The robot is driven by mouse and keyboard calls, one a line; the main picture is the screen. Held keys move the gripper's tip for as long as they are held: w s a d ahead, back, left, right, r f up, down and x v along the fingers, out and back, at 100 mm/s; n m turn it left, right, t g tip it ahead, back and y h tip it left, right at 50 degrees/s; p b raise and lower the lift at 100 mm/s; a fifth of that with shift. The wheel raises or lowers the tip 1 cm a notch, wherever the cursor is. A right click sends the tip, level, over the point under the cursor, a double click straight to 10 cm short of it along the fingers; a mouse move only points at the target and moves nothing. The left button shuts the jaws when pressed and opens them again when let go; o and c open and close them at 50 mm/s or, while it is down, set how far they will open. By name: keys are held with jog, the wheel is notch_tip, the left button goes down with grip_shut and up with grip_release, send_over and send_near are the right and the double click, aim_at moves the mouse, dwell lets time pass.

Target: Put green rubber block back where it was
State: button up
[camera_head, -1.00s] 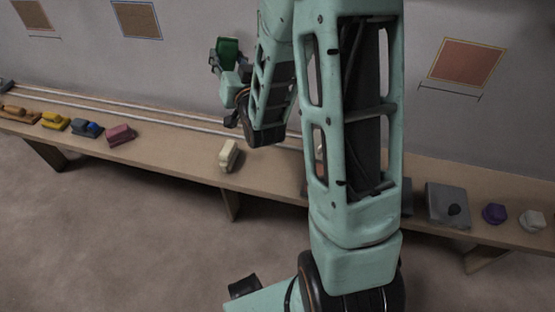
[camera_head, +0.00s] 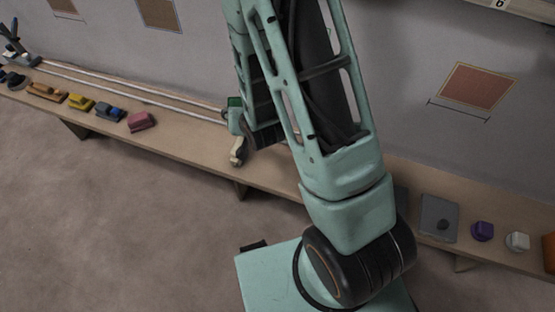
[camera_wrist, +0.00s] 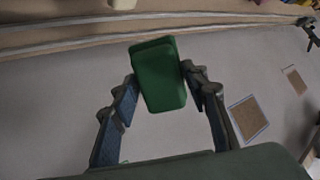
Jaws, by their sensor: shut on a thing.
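The green rubber block (camera_wrist: 159,75) is held between the fingers of my gripper (camera_wrist: 160,84) in the wrist view, with grey wall and the bench rails behind it. In the head view only a small green part of the block (camera_head: 235,101) shows beside my arm, above the bench (camera_head: 190,137). My gripper is mostly hidden there by my own arm. The spot the block came from cannot be told from these frames.
A maroon block (camera_head: 141,121), yellow block (camera_head: 80,102) and others sit to the left. A grey plate (camera_head: 438,218), purple piece (camera_head: 482,231) and white piece (camera_head: 517,241) are at right.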

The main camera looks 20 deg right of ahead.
jog(key=s+d+f+g+h+p, duration=0.15)
jog(key=s+g+p, duration=0.4)
jog(key=s, duration=0.65)
jog(key=s+d+g+p, duration=0.35)
jog(key=s+p, duration=0.35)
jog(key=s, duration=0.5)
jog(key=g+b, duration=0.1)
jog(key=b, duration=1.5)
send_over(277, 169)
jog(key=shift+m, duration=0.4)
jog(key=f, duration=0.9)
jog(key=shift+s, duration=0.3)
jog(key=shift+w+f, duration=0.3)
jog(key=shift+f, duration=0.15)
jog(key=shift+f+b, duration=0.3)
jog(key=shift+f, duration=1.15)
